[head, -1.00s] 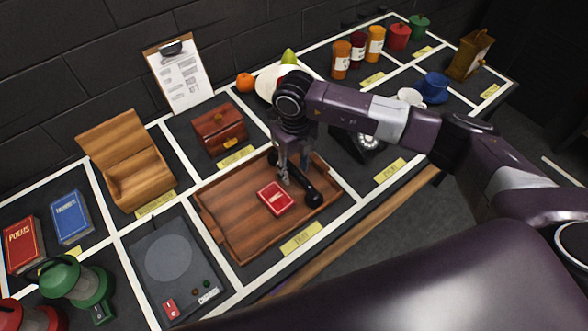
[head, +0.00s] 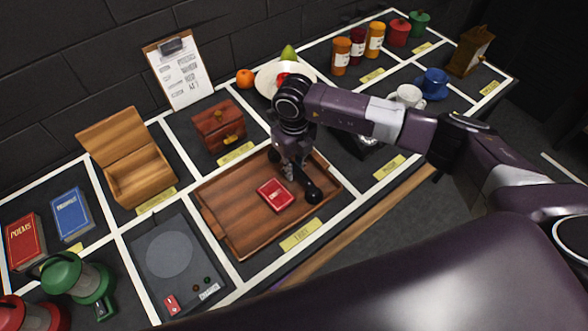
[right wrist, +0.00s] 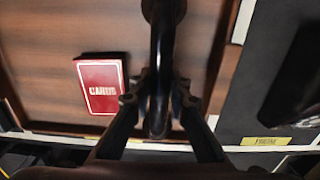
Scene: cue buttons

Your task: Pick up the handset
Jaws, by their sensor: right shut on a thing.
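The black handset (head: 312,194) is over the right part of the wooden tray, partly hidden by my right gripper in the head view. In the right wrist view the handset (right wrist: 162,60) runs up the middle between the fingers. My right gripper (head: 293,175) is shut around its grip; the fingers also show in the right wrist view (right wrist: 158,105). I cannot tell for sure whether the handset clears the tray. My left gripper is not in view.
A red card box (head: 275,194) lies in the tray (head: 237,243) just left of the handset. The telephone base (head: 362,142), partly hidden by my arm, is to the right. A small wooden chest (head: 218,128) stands behind the tray, and a turntable-like device (head: 170,258) is to its left.

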